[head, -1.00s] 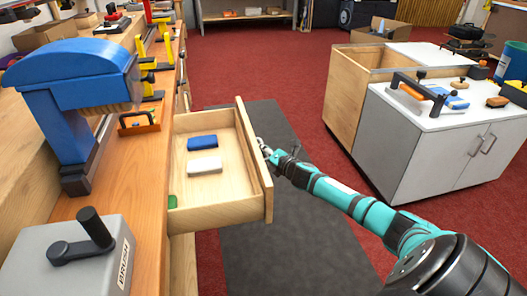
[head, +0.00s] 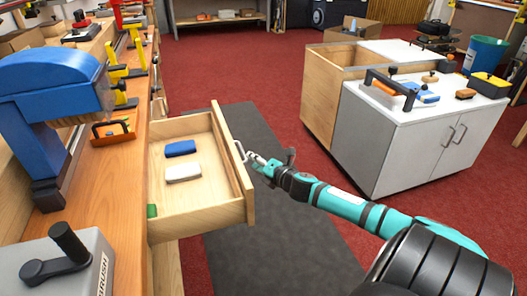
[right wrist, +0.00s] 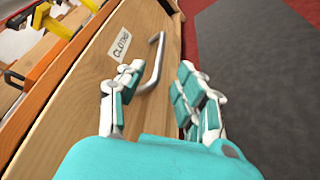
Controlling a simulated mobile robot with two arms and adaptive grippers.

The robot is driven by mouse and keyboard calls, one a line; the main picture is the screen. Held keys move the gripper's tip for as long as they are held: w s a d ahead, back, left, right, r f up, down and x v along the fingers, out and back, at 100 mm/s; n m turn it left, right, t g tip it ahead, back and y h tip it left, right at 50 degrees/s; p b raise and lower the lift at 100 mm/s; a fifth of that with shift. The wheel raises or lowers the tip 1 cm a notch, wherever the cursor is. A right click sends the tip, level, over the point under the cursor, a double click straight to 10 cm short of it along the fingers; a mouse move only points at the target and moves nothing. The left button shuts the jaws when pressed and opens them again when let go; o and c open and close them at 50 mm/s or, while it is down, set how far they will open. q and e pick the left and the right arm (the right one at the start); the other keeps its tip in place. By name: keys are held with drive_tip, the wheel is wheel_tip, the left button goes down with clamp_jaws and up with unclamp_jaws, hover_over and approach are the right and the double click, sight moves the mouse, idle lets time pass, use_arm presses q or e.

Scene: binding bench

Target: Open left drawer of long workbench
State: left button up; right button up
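The long wooden workbench (head: 115,165) runs along the left of the head view. Its wooden drawer (head: 195,213) is pulled well out over the floor mat, showing its inside. A metal bar handle (head: 239,151) is on the drawer front; it also shows in the right wrist view (right wrist: 157,62), beside a white label (right wrist: 126,44). My right gripper (head: 252,160) is at the handle. In the right wrist view its fingers (right wrist: 160,82) are spread apart, with the handle's near end between them and gaps visible on both sides. My left gripper is not in view.
A blue block (head: 180,148), a white block (head: 183,172) and a green item (head: 152,211) lie in the drawer. A blue press (head: 45,120) stands on the bench. A grey cabinet (head: 400,150) stands at right. The dark mat (head: 285,240) between is clear.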

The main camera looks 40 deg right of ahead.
drive_tip(key=shift+v, duration=2.2)
